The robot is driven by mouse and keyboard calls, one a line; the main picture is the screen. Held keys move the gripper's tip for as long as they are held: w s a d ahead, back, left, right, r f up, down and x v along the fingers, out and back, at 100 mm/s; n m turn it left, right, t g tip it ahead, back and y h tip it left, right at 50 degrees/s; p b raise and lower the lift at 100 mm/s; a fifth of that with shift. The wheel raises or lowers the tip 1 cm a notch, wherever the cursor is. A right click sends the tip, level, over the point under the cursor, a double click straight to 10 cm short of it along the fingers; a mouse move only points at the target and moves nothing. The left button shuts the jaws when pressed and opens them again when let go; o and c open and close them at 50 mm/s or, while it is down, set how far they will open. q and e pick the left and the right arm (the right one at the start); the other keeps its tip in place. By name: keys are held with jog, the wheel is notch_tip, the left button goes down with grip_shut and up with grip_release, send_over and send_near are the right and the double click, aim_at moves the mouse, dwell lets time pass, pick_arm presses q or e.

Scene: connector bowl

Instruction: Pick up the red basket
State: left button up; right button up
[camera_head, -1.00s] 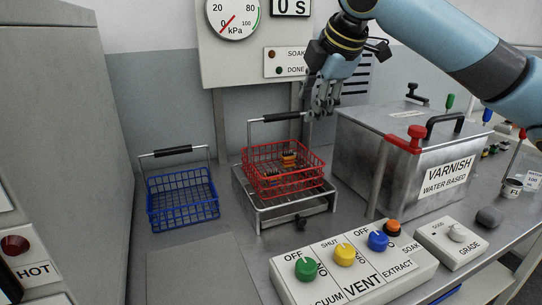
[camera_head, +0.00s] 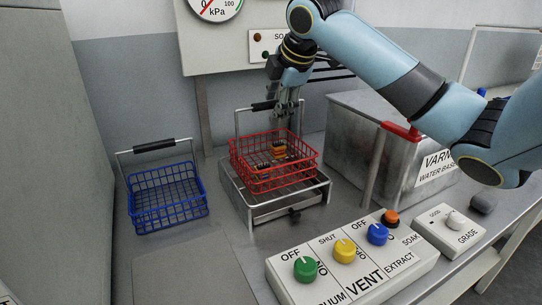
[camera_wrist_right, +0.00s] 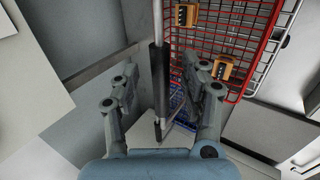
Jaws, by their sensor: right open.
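The red basket (camera_head: 272,162) is a wire basket with a tall handle and black grip. It sits on a metal stand (camera_head: 262,208) and holds orange-and-black connectors (camera_head: 278,152). My right gripper (camera_head: 288,110) is at the right end of the handle, above the basket's back side. In the right wrist view the black handle grip (camera_wrist_right: 160,80) runs between the open fingers of the right gripper (camera_wrist_right: 163,95), apart from both. The red basket's mesh (camera_wrist_right: 235,30) shows beyond it at upper right. My left gripper is not in view.
A blue wire basket (camera_head: 167,195) with a raised handle stands to the left. A metal varnish tank (camera_head: 350,135) with a red-topped post is close on the right. A control panel with coloured knobs (camera_head: 350,262) lies in front.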

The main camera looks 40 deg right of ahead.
jog(key=shift+w+d+f, duration=0.1)
jog(key=shift+w+f, duration=0.2)
jog(key=shift+f, duration=0.25)
grip_shut()
